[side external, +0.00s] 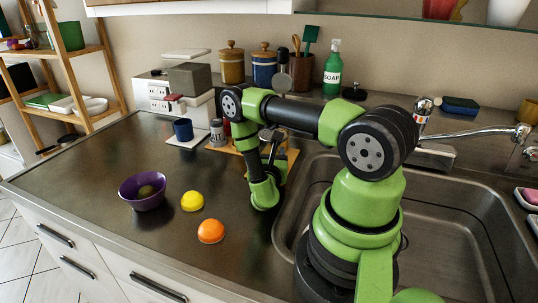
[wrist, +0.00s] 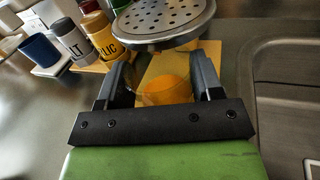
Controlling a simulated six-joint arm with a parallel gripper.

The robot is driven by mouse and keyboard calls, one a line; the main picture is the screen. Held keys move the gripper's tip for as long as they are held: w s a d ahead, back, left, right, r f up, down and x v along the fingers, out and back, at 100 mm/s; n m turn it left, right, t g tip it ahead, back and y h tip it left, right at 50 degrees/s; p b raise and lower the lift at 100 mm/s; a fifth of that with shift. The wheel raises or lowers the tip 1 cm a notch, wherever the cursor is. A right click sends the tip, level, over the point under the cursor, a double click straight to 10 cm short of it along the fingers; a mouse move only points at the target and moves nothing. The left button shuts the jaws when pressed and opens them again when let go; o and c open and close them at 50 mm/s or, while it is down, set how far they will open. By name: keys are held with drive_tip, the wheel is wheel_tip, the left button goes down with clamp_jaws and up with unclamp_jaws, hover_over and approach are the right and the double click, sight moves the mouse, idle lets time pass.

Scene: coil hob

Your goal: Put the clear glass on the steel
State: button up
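In the wrist view, the clear glass (wrist: 166,91) shows between my gripper's fingers, tinted orange-yellow by the wood around it. My gripper (wrist: 164,80) has one dark finger on each side of it. I cannot tell whether the fingers press on the glass or stand just apart from it. In the side view, my gripper (side external: 272,155) is low at the wooden board (side external: 222,143), and my arm hides the glass there. The steel worktop (side external: 95,185) has a wide bare area on the left.
Spice jars (wrist: 100,33) and a blue mug (side external: 183,129) stand to the left. The sink (side external: 430,215) is right.

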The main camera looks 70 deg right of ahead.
drive_tip(key=shift+r, duration=0.2)
drive_tip(key=shift+a, duration=0.1)
drive_tip(key=shift+a, duration=5.4)
drive_tip(key=shift+r, duration=0.1)
drive_tip(key=shift+r, duration=1.4)
